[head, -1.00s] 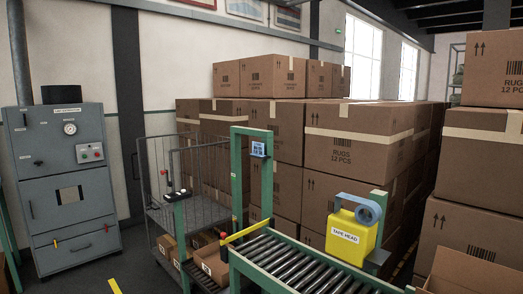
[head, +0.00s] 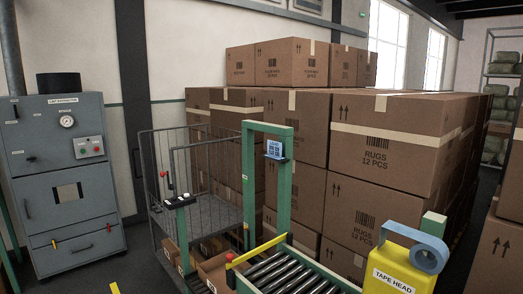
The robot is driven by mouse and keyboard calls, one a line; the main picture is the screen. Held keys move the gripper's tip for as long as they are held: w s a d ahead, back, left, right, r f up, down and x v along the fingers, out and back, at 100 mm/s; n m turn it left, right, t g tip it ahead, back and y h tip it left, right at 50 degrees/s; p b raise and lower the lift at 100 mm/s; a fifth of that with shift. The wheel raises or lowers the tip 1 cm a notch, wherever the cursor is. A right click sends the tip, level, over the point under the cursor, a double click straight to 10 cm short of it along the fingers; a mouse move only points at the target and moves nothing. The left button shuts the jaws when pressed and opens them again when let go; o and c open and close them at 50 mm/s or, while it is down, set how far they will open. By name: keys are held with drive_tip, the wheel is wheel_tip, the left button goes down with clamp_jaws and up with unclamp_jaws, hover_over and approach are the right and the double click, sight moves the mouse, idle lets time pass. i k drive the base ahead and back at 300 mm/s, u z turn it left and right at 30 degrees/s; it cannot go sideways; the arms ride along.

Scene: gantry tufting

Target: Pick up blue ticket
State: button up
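A small blue ticket (head: 274,149) with pale print shows near the middle of the head view. It is at the upper right corner of a green upright frame (head: 248,180), on or in a small holder; how it is fixed is too small to tell. The frame stands at the far end of the roller conveyor (head: 300,272). My gripper is not in view, so its distance from the ticket and its opening cannot be seen.
A yellow tape head (head: 400,270) stands at the conveyor's right side. A wire cage trolley (head: 205,215) and open cartons (head: 212,270) are left of the frame. Stacked rug boxes (head: 370,150) rise behind. A grey lint extractor cabinet (head: 65,170) stands at left, with some bare floor beside it.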

sight(275, 149)
drive_tip(key=u, duration=0.25)
drive_tip(key=i, duration=0.8)
drive_tip(key=u, duration=0.6)
drive_tip(key=i, duration=0.8)
drive_tip(key=u, duration=0.3)
